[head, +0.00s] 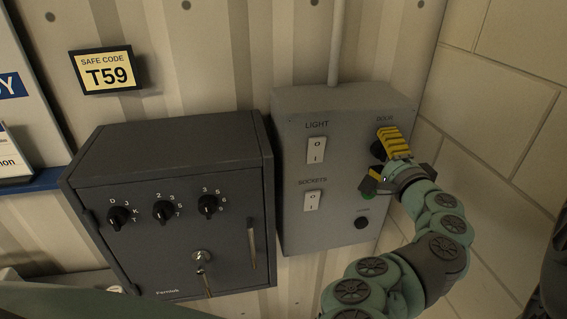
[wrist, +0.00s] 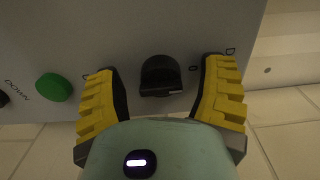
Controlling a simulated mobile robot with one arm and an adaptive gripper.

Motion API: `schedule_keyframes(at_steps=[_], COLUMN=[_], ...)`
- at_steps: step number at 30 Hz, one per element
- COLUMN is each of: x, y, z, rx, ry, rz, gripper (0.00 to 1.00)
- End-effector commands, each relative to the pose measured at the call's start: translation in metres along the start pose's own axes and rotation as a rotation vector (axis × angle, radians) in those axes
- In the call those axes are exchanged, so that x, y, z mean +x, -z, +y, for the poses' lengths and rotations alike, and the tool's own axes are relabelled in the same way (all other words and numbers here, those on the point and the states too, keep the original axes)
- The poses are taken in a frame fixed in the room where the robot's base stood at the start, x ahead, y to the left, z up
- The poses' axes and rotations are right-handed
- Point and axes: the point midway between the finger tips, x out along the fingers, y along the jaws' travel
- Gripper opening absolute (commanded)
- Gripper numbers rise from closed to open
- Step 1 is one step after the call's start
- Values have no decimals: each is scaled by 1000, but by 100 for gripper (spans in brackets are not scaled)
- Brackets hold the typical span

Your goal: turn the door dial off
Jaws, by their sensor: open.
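The door dial (wrist: 160,76) is a black knob on the grey control box, under the label DOOR. In the wrist view it sits between the two yellow fingers of my gripper (wrist: 160,95), with a gap on each side. In the head view my gripper (head: 385,160) is at the right side of the box, and its upper yellow finger covers part of the dial (head: 377,150). My gripper is open.
The grey control box (head: 338,235) also carries a LIGHT switch (head: 316,150), a SOCKETS switch (head: 312,200), a green button (wrist: 53,87) and a black button (head: 361,223). A dark safe (head: 180,245) with several dials stands to the left. A block wall (head: 500,110) is close on the right.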

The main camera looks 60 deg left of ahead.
Motion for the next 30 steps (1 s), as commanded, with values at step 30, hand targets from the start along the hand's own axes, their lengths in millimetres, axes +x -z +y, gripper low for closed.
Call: schedule_keyframes(at_steps=[30], x=[-117], y=[1], z=[0], rx=[1], ry=[1], rz=[3], gripper=[71])
